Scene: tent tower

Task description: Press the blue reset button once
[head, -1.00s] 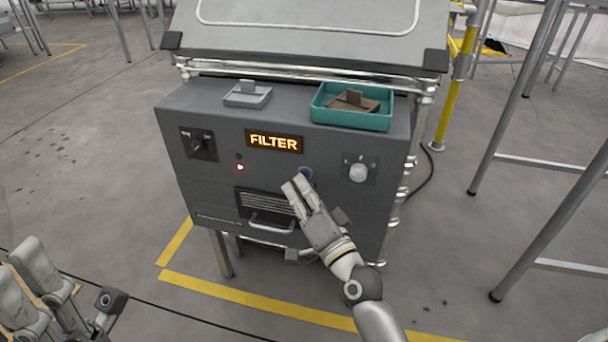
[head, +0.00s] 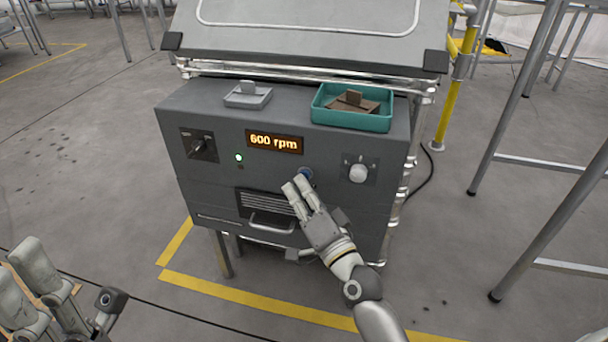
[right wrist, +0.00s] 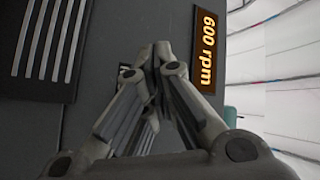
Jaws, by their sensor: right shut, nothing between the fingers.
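The blue reset button (head: 305,172) is on the front panel of the grey machine (head: 225,178), between the display and the white knob. My right gripper (head: 294,184) is shut and empty, its fingertips at the panel right by the button and partly covering it. I cannot tell whether they touch it. In the right wrist view the closed fingers (right wrist: 152,58) point at the panel and the button is hidden. The display (head: 274,142) reads "600 rpm" and a green light (head: 239,157) is lit. My left gripper (head: 28,285) is at the lower left, far from the machine and partly cut off.
A white knob (head: 359,173) is right of the button, a black switch (head: 199,145) at the left. A drawer handle (head: 270,222) is below. A teal tray (head: 352,122) with brown pieces and a small grey tray (head: 248,100) are on top. Metal legs stand at the right.

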